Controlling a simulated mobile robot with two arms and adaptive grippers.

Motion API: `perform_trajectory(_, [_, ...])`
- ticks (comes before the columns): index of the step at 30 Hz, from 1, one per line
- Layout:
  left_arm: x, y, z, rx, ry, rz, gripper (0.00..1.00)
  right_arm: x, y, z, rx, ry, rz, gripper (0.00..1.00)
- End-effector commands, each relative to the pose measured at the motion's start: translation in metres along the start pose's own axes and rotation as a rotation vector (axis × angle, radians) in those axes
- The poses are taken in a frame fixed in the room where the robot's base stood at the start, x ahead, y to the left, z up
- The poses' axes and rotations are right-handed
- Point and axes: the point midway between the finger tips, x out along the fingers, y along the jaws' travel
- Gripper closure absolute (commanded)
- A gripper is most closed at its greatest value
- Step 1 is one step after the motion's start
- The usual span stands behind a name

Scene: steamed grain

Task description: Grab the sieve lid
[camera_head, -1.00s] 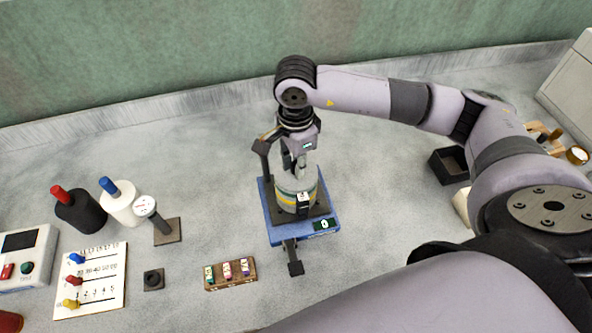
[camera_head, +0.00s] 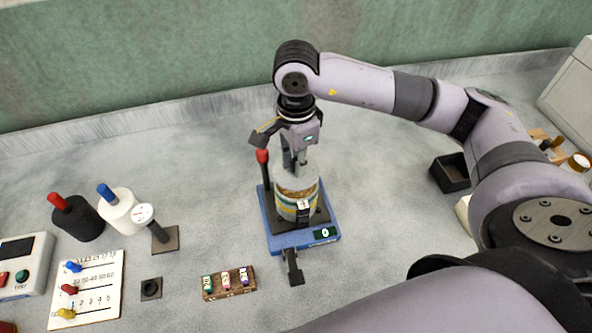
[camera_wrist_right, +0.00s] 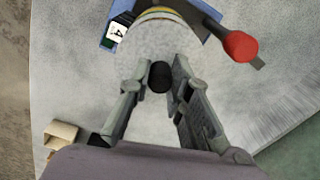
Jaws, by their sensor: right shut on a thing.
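The sieve lid (camera_wrist_right: 143,62) is a pale, see-through disc with a black knob (camera_wrist_right: 160,77) in the right wrist view. In the head view the lid (camera_head: 297,177) is a faint pale shape over a banded container (camera_head: 297,207) with brown grain inside. My right gripper (camera_head: 295,163) points straight down from above. Its fingers (camera_wrist_right: 159,85) stand on both sides of the knob and are shut on it. Whether the lid still touches the container is hard to tell. My left gripper is not in view.
The container stands on a blue scale (camera_head: 283,240). A red-topped post (camera_head: 262,157) rises close beside my right gripper. A small rack (camera_head: 229,282) with coloured pieces lies in front. Black and white bottles (camera_head: 118,210) stand left. A black bin (camera_head: 450,172) lies right.

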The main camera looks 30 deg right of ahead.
Motion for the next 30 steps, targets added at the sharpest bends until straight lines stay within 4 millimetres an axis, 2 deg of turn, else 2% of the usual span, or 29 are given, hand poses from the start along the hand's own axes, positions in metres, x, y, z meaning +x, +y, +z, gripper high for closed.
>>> perform_trajectory(8, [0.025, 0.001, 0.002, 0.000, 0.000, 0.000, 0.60, -0.076, -0.002, 0.001, -0.002, -0.003, -0.011, 1.00])
perform_trajectory(10, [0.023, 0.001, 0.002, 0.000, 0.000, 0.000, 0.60, -0.095, -0.002, 0.000, 0.000, 0.000, -0.010, 1.00])
perform_trajectory(15, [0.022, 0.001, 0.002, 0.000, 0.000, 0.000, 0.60, -0.127, -0.001, 0.000, 0.000, 0.001, -0.007, 1.00])
perform_trajectory(21, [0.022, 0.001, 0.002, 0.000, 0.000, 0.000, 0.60, -0.152, -0.001, 0.000, 0.000, 0.000, -0.004, 1.00])
perform_trajectory(30, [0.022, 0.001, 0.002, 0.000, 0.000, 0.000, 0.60, -0.164, 0.000, 0.000, 0.000, 0.000, -0.002, 1.00])
